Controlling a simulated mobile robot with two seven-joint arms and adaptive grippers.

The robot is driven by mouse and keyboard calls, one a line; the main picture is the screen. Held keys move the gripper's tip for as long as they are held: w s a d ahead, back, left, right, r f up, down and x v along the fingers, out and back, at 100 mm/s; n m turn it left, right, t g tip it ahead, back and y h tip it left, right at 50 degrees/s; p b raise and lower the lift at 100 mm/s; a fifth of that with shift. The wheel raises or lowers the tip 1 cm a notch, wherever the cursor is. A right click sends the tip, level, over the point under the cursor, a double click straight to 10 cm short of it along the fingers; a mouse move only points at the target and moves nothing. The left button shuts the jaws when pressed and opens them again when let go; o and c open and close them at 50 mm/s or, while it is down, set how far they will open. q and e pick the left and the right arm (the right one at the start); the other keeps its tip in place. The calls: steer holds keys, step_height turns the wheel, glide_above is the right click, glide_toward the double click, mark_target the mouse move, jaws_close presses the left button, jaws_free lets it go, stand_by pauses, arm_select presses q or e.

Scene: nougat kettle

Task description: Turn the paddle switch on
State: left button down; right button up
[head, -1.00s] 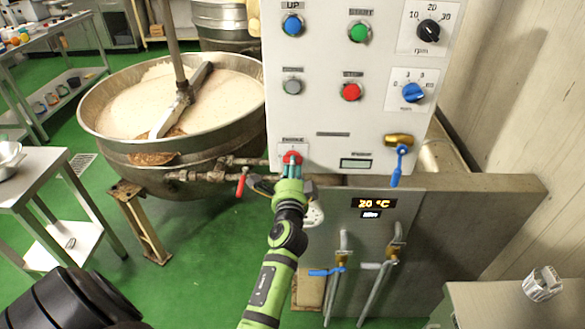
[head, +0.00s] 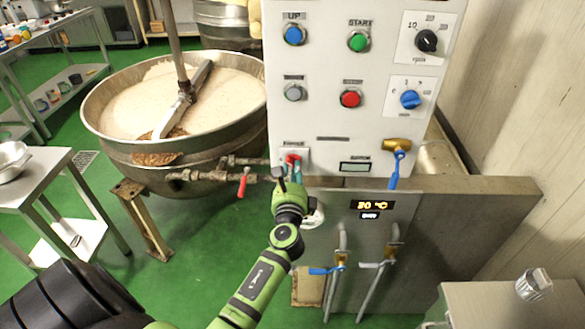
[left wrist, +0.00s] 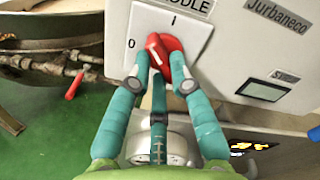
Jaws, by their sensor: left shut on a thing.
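The paddle switch is a red rotary knob (left wrist: 165,46) on a white plate marked 0 at left and I at top, under a label ending in "DDLE". In the wrist view its raised grip leans up and to the left, between the two marks. In the head view the knob (head: 292,158) sits at the lower left of the white control panel (head: 330,110), partly hidden by my gripper. My left gripper (left wrist: 160,80) is shut on the knob, with teal fingers on both sides of its grip. My right gripper is not in view.
A kettle (head: 120,150) of pale mass with a stirring arm stands left of the panel. A red-handled valve (head: 242,186) and a blue lever (head: 394,172) flank the switch. Blue-handled pipes (head: 327,270) are below. A steel table (head: 40,175) stands at left.

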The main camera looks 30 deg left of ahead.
arm_select(q)
steer(key=m, duration=0.1)
steer(key=r+m+p, duration=0.1)
steer(key=m, duration=0.1)
steer(key=m+p, duration=0.1)
steer(key=shift+w+a+r+m, duration=0.1)
steer(key=shift+a+r+m, duration=0.15)
steer(key=shift+m, duration=0.05)
steer(key=shift+m+p, duration=1.35)
steer(key=shift+m, duration=0.55)
steer(key=shift+f, duration=0.1)
steer(key=c, duration=1.1)
jaws_free()
steer(key=shift+f, duration=0.3)
steer(key=v, duration=1.2)
steer(key=shift+w+f, duration=0.1)
